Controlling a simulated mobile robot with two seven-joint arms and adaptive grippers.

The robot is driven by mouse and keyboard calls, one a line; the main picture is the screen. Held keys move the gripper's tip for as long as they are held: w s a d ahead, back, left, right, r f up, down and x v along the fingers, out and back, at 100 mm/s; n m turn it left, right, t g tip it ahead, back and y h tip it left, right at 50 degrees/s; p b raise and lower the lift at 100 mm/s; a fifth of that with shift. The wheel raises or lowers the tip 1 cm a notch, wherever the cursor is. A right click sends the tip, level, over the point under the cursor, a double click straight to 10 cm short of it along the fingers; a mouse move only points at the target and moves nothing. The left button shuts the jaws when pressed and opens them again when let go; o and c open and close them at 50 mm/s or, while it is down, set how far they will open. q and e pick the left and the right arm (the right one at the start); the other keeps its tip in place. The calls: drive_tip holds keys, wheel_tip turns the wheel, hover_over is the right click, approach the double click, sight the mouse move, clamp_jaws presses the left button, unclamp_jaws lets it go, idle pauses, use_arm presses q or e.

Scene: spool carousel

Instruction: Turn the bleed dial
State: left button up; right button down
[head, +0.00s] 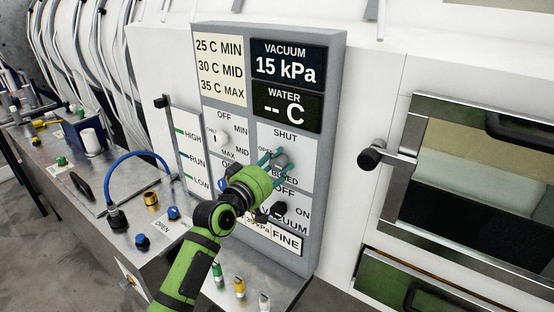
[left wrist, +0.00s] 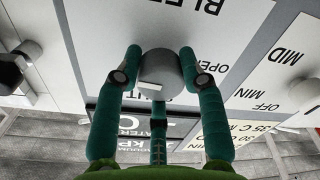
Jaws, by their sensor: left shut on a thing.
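The bleed dial (left wrist: 161,72) is a grey round knob with a pale mark, on a white plate lettered SHUT, OPEN and BLEED. In the head view the dial (head: 281,160) is partly hidden behind the fingers. My left gripper (head: 272,163) has teal fingers and reaches the panel from the front. In the left wrist view the left gripper (left wrist: 160,80) has its fingers on both sides of the dial, shut on it. The vacuum display (head: 287,67) reads 15 kPa. My right gripper is not in view.
The water display (head: 286,108) shows dashes. A white OFF-MIN-MID-MAX knob (head: 220,138) sits left of the dial, and a black vacuum knob (head: 278,209) sits below it. A black-knobbed door handle (head: 372,158) juts out at right. A bench with coloured valves (head: 142,241) lies at left.

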use_arm(q)
drive_tip(key=shift+n+p, duration=0.45)
drive_tip(key=shift+n, duration=0.75)
drive_tip(key=o, duration=1.1)
drive_tip(key=shift+o, duration=0.2)
drive_tip(key=v, duration=1.2)
